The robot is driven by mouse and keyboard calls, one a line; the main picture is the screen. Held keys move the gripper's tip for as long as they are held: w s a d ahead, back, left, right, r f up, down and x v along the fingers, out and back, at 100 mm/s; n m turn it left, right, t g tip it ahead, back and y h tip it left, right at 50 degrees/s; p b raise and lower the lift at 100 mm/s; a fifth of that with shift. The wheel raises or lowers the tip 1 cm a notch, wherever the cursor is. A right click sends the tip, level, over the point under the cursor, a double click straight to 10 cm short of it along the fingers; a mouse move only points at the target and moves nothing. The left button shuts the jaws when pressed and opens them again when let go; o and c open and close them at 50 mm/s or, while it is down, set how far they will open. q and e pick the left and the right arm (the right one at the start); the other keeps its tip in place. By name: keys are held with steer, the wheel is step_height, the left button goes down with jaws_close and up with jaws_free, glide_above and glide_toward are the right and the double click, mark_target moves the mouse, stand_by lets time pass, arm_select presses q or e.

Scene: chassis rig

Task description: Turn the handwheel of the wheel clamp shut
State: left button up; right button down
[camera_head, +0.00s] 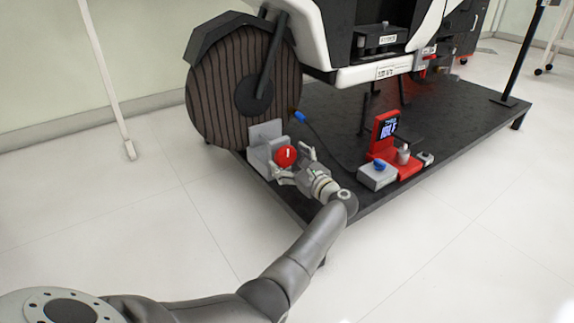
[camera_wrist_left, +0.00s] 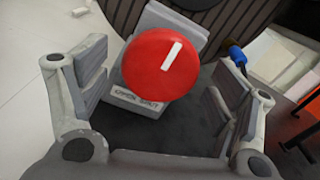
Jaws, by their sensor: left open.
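The handwheel (camera_head: 286,156) is a red disc on the front of the grey wheel clamp (camera_head: 262,135), which stands against the big dark wheel (camera_head: 222,85). In the left wrist view the handwheel (camera_wrist_left: 160,64) bears a white bar mark, tilted a little right of upright. Below it the clamp carries a lettered plate (camera_wrist_left: 136,103). My left gripper (camera_head: 292,165) is open right at the handwheel. In the left wrist view its fingers (camera_wrist_left: 160,95) stand to the left and right of the handwheel, with a gap on both sides. My right gripper is not in view.
To the right are a red stand with a display (camera_head: 386,130) and a grey box with a blue button (camera_head: 378,172). A blue-ended cable (camera_head: 300,117) lies near the clamp. The floor in front is clear.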

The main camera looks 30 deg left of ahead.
arm_select(q)
steer(key=shift+x, duration=0.8)
steer(key=shift+c, duration=0.4)
steer(key=c, duration=0.9)
steer(key=shift+c, duration=0.2)
